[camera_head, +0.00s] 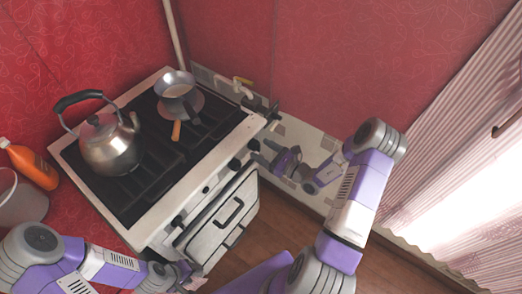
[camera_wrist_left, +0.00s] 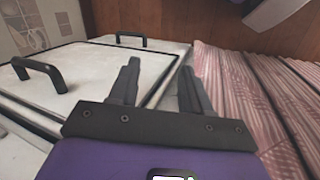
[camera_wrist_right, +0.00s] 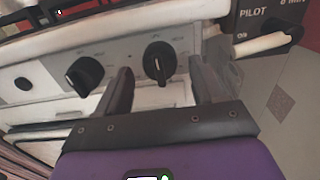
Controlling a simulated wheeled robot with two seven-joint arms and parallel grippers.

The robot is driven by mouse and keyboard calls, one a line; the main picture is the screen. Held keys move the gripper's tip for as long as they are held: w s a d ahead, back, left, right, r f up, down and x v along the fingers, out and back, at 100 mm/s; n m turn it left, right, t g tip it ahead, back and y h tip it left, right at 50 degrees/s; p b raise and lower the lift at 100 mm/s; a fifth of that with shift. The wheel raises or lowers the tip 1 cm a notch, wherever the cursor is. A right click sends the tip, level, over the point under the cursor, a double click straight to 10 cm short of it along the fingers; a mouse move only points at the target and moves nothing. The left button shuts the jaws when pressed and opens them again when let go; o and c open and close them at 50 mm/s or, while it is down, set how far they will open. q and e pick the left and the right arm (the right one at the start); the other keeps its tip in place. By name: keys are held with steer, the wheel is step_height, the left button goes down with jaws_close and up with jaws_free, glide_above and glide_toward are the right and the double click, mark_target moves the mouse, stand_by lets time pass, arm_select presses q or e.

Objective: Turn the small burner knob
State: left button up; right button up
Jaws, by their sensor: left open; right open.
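The stove (camera_head: 215,155) has black knobs along its front panel. In the right wrist view, one knob (camera_wrist_right: 158,62) lies between the fingers of my open right gripper (camera_wrist_right: 162,70), with gaps visible on both sides. Another knob (camera_wrist_right: 85,76) sits just left of the fingers. The lettering above the knobs is too small to read, so I cannot tell which is for the small burner. In the head view my right gripper (camera_head: 268,160) is at the right end of the panel. My left gripper (camera_head: 188,277) is open and empty, low near the oven doors.
A steel kettle (camera_head: 110,145) and a pan with a cup (camera_head: 177,90) stand on the cooktop. An oven door with a black handle (camera_head: 230,212) is below the knobs. An orange bottle (camera_head: 32,164) is at the left. A pink curtain (camera_head: 455,150) hangs right.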

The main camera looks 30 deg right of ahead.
steer(key=shift+w+a, duration=0.25)
steer(key=shift+w, duration=0.3)
steer(key=c, duration=1.1)
steer(key=shift+o, duration=0.2)
